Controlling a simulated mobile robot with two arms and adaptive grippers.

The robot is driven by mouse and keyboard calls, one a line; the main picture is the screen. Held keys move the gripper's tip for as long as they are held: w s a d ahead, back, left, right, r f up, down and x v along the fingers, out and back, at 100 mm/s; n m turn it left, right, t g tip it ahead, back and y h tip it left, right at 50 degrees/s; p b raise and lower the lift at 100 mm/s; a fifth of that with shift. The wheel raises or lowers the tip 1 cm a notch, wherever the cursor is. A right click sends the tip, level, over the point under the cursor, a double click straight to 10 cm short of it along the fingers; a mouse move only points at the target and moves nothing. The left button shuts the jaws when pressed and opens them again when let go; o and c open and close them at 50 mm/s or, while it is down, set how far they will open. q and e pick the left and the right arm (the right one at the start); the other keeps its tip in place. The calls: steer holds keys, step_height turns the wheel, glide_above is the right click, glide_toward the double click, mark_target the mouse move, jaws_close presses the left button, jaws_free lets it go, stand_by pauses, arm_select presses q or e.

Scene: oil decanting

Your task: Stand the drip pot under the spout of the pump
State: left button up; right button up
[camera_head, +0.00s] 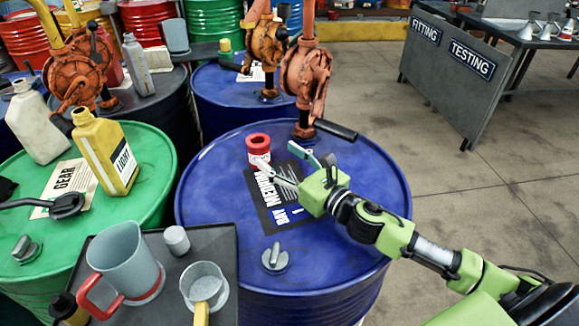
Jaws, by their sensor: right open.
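A small red pot (258,144), which looks like the drip pot, stands upright on the blue drum (222,185). An orange hand pump (305,78) rises from the back of this drum, to the right of the pot. I cannot clearly make out where its spout ends. My right gripper (278,155) reaches in from the right over the drum top. It is open, its fingertips pointing left toward the pot, one just in front of it. I cannot tell whether they touch. My left gripper is not in view.
A dark label sheet (265,205) and a grey cap (275,258) lie on the drum. A yellow bottle (105,150) stands on the green drum.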

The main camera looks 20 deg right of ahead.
steer(key=shift+v, duration=1.65)
